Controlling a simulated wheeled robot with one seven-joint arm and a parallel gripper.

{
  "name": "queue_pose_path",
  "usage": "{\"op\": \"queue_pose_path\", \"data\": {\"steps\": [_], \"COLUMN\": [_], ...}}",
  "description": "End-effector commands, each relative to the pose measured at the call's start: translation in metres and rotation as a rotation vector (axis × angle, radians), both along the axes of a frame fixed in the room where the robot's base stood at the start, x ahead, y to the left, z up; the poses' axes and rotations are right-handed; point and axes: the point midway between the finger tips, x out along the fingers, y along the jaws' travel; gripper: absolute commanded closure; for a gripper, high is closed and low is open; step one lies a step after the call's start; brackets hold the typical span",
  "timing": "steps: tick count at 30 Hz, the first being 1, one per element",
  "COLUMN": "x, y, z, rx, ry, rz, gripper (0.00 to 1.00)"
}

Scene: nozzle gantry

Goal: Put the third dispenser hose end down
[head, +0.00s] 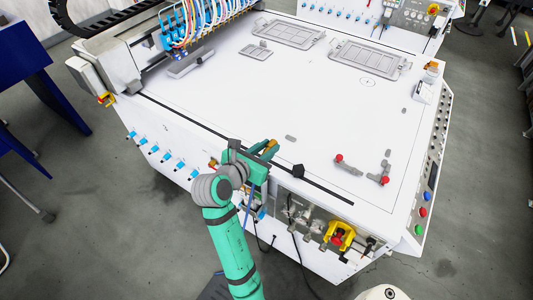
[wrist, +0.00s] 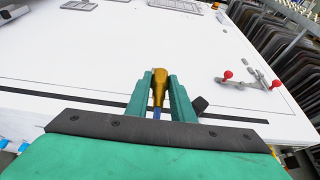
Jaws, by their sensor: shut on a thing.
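My gripper (head: 268,150) is over the front edge of the white machine table. In the wrist view my gripper (wrist: 160,92) is shut on a brass-coloured hose end (wrist: 159,84), held between its two green fingers. A short blue length of hose (wrist: 157,113) shows below the brass part. In the head view the brass hose end (head: 271,146) sticks out past the fingertips, and a blue hose (head: 248,219) hangs below my wrist. I cannot tell whether the hose end touches the table.
The white table top (head: 300,110) is mostly clear. Red-knobbed clamps (head: 383,180) sit at its right. A black knob (head: 298,171) is beside my gripper on the dark front rail. Grey frames (head: 370,60) lie at the back. The nozzle gantry (head: 185,35) stands back left.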

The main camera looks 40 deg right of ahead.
Motion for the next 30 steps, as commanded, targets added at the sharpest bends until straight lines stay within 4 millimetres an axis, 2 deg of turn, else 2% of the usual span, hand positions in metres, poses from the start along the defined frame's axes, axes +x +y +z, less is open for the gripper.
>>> {"op": "queue_pose_path", "data": {"steps": [1,3,9,14,21,30], "x": [0.005,0.013,0.026,0.031,0.032,0.033], "y": [-0.004,-0.009,-0.017,-0.02,-0.02,-0.02], "z": [-0.011,-0.022,-0.039,-0.046,-0.076,-0.078], "rx": [0.002,0.002,0.0,0.001,0.001,0.001], "ry": [0.006,0.004,0.002,0.001,0.003,0.0], "rz": [0.0,-0.002,-0.001,-0.001,0.001,0.001], "gripper": [1.0,1.0,1.0,1.0,1.0,1.0]}}
